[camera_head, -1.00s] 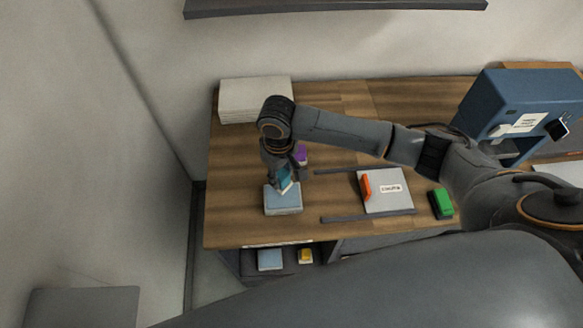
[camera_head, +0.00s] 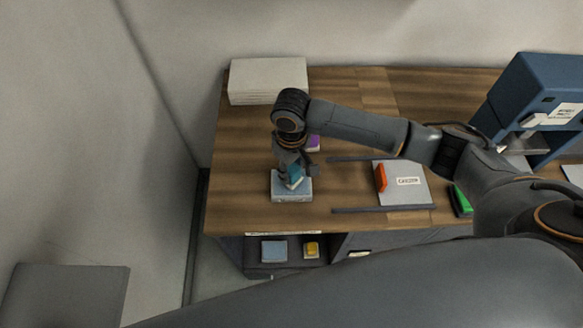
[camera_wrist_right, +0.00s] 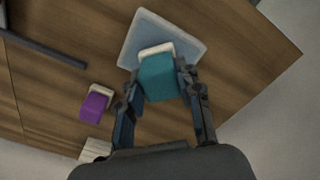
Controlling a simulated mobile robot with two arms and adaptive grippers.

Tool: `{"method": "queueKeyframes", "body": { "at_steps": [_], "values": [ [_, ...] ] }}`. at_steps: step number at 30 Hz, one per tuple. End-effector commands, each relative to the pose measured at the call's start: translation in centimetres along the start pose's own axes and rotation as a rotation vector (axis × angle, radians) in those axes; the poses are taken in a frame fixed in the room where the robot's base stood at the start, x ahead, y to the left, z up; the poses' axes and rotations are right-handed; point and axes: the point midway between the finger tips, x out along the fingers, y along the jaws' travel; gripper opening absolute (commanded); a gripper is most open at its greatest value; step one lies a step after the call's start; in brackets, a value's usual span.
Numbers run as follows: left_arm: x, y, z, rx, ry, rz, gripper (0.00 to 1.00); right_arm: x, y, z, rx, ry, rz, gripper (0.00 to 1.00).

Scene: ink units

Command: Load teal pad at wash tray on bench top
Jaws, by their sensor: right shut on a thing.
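The teal pad (camera_wrist_right: 158,78), with a pale edge, is between the two fingers of my right gripper (camera_wrist_right: 160,92), which is shut on it. In the head view the teal pad (camera_head: 296,178) shows partly behind the fingers of my right gripper (camera_head: 291,176). It is over the light blue-grey wash tray (camera_head: 291,195) on the bench top (camera_head: 240,165). In the wrist view the tray (camera_wrist_right: 185,40) lies just beyond and under the pad. I cannot tell whether the pad touches it. My left gripper is not in view.
A purple pad (camera_head: 314,142) stands behind the tray, and it also shows in the wrist view (camera_wrist_right: 95,106). A white stack (camera_head: 268,82) is at the back left. A grey plate with an orange block (camera_head: 381,178), a green block (camera_head: 461,201) and a blue machine (camera_head: 535,95) are to the right.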

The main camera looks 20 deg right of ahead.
Motion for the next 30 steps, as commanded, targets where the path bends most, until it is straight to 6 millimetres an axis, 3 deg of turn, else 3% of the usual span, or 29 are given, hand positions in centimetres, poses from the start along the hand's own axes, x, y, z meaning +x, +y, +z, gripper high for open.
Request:
{"method": "queueKeyframes", "body": {
  "at_steps": [30],
  "values": [
    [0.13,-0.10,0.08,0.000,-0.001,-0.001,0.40,0.59,0.00,-0.01,0.000,0.000,0.000,0.10]
  ]
}}
